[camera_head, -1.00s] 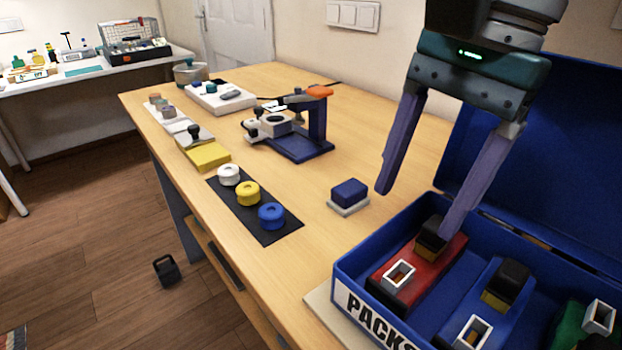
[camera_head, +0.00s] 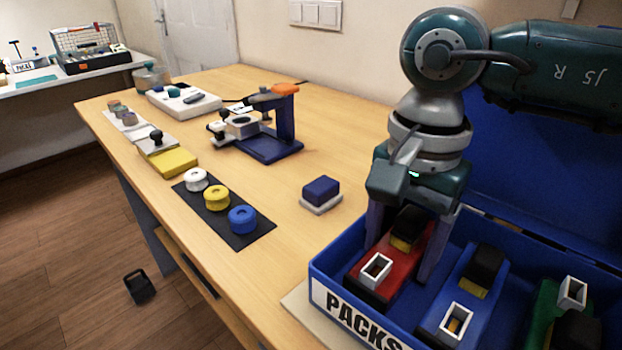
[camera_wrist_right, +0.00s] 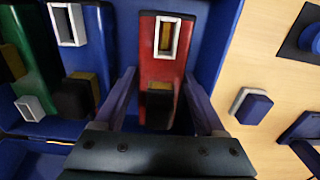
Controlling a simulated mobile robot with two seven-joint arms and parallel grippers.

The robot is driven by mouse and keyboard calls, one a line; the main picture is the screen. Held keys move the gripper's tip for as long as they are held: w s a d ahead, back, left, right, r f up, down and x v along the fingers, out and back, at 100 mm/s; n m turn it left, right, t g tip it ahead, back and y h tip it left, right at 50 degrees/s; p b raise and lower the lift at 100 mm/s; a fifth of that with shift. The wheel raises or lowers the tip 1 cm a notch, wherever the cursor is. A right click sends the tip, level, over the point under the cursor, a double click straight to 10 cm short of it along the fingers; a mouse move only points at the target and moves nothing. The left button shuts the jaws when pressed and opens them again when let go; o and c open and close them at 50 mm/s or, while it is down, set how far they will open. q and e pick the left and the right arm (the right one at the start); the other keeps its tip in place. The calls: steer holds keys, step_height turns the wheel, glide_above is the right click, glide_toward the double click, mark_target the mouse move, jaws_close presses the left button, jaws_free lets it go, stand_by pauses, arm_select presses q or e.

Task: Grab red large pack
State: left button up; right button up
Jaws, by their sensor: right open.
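The red pack (camera_head: 398,272) lies in the blue bin marked PACKS (camera_head: 328,292), at the bin's left side. It has a black block with a yellow part at its far end and a white-rimmed socket near its front. My right gripper (camera_head: 400,255) is open and points down, with one finger on each side of the red pack. In the right wrist view the red pack (camera_wrist_right: 161,70) sits between the two spread fingers (camera_wrist_right: 162,98). Whether the fingers touch it I cannot tell. My left gripper is not in view.
A blue pack (camera_head: 466,290) and a green pack (camera_head: 545,310) lie to the right in the same bin. The bin's raised blue lid (camera_head: 540,160) stands behind. A small blue block (camera_head: 321,190) on a pale base is left of the bin, with bare table around it.

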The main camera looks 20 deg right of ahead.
steer(key=shift+c, duration=0.2)
jaws_close()
stand_by(0.3)
steer(key=shift+r, duration=0.1)
